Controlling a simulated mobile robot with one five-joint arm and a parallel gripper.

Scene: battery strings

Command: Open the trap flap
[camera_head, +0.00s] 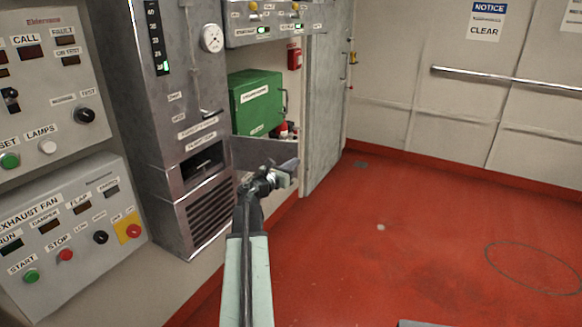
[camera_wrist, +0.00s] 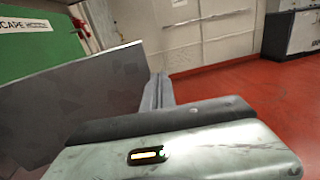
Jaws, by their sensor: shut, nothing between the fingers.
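The tall grey metal cabinet (camera_head: 172,120) stands on the left in the head view. A dark rectangular opening (camera_head: 205,161) shows low on its front. A plain grey plate (camera_head: 250,152), which looks like the flap, stands out from the cabinet's right edge beside the opening; its hinge is not clear. The plate also fills the left of the wrist view (camera_wrist: 85,105). My gripper (camera_head: 292,166) is shut and empty near the plate's free right end. In the wrist view, my fingers (camera_wrist: 158,90) are just right of the plate's edge; I cannot tell whether they touch it.
A green box (camera_head: 256,103) hangs on the wall behind the plate, with a red item (camera_head: 285,130) below it. Control panels (camera_head: 68,228) line the left wall. A grey door (camera_head: 325,100) stands beyond. The red floor (camera_head: 420,225) to the right is clear.

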